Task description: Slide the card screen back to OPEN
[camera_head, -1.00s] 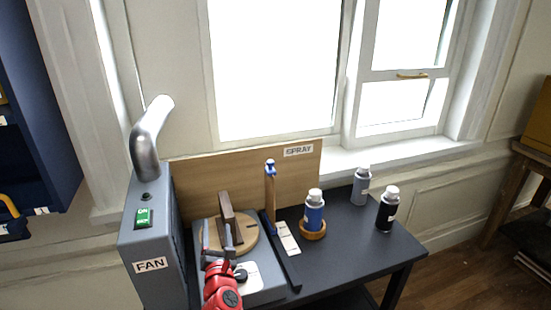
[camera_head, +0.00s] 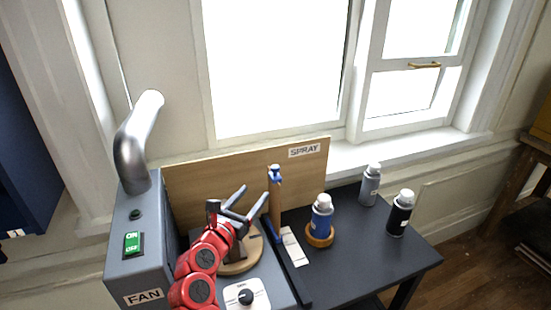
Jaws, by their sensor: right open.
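The card screen (camera_head: 275,207) is a narrow brown upright panel with a blue clip on top. It stands at the dark rail strip, left of a small white label (camera_head: 293,247) whose words are too small to read. My right gripper (camera_head: 254,194), on the red arm, is open with two grey fingers pointing up and right. Its fingertips are just left of the screen's upper part; I cannot tell whether they touch it. The arm hides part of the round wooden turntable (camera_head: 243,266) and most of the dark block on it. My left gripper is not in view.
A blue spray can (camera_head: 321,216) sits in a wooden ring right of the screen. Grey (camera_head: 370,186) and black (camera_head: 400,214) cans stand farther right. A grey FAN box (camera_head: 136,282) with metal duct stands left. The SPRAY board (camera_head: 215,187) is behind. The dark tabletop's front right is clear.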

